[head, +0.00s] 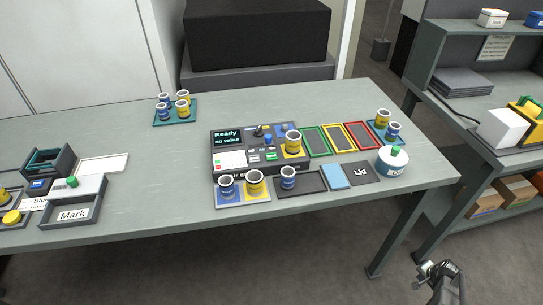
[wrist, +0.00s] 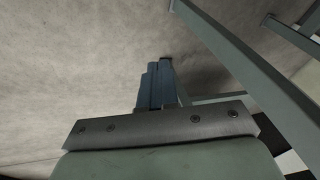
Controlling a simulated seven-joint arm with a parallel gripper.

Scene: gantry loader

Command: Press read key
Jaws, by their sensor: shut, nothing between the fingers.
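The dark control unit (head: 243,152) stands on the grey-green table. Its screen (head: 227,137) reads "Ready" and "no value". Small keys sit on its face, including a white one (head: 254,157) and a green one (head: 271,156); their labels are too small to read, so I cannot tell which is the read key. My gripper (head: 422,276) is at the lower right, off the table's front right edge and well away from the unit. In the wrist view my shut, empty fingers (wrist: 156,84) point over the floor, with table legs at the right; the keys are out of that view.
Blue and yellow cups stand around the unit, one yellow cup (head: 292,143) on its right part. Trays (head: 71,214) are at the left.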

